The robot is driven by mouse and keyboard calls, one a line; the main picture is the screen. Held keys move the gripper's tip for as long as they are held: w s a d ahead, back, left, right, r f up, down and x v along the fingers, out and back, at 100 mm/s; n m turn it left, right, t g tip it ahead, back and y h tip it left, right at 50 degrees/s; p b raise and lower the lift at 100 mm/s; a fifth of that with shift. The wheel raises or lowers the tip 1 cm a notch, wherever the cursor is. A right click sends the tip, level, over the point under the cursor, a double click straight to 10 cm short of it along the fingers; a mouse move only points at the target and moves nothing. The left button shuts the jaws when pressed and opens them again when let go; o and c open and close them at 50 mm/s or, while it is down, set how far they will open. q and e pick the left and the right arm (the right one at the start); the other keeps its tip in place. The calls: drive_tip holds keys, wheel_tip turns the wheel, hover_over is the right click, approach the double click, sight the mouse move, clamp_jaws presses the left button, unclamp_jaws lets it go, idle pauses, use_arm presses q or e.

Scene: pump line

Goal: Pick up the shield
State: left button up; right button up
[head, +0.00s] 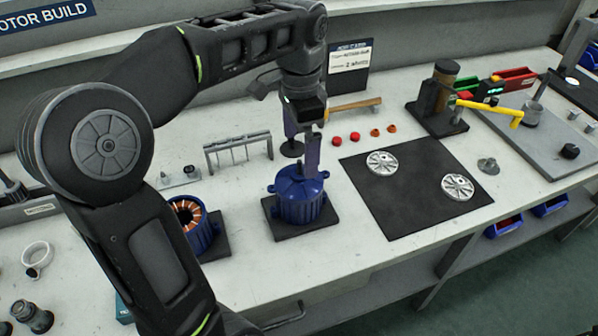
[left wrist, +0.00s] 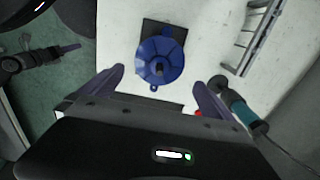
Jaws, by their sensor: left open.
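A blue motor housing (head: 300,197) with a domed blue cover and a central shaft stands upright on a dark square plate (head: 318,222). Which part is the shield I cannot tell; two silver spoked discs, (head: 382,163) and (head: 458,187), lie flat on a black mat and could also bear that name. My left gripper (head: 308,168) is open, pointing down just above the blue cover. In the left wrist view the blue cover (left wrist: 160,62) lies ahead, between the two spread fingers of the left gripper (left wrist: 160,80); nothing is held.
A second blue housing with copper windings (head: 190,217) stands left of the motor, partly behind my arm. A metal rack (head: 238,150) and a wooden-handled hammer (head: 350,108) lie behind. The black mat (head: 415,218) is to the right. A yellow-handled press (head: 445,100) stands at the back right.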

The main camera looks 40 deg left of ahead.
sight(299, 173)
use_arm(q)
drive_tip(key=shift+f+b, duration=0.45)
drive_tip(key=shift+f, duration=0.9)
drive_tip(key=shift+s+f, duration=0.1)
drive_tip(key=shift+f, duration=2.55)
drive_tip(key=shift+r, duration=0.1)
drive_tip(key=c, duration=0.9)
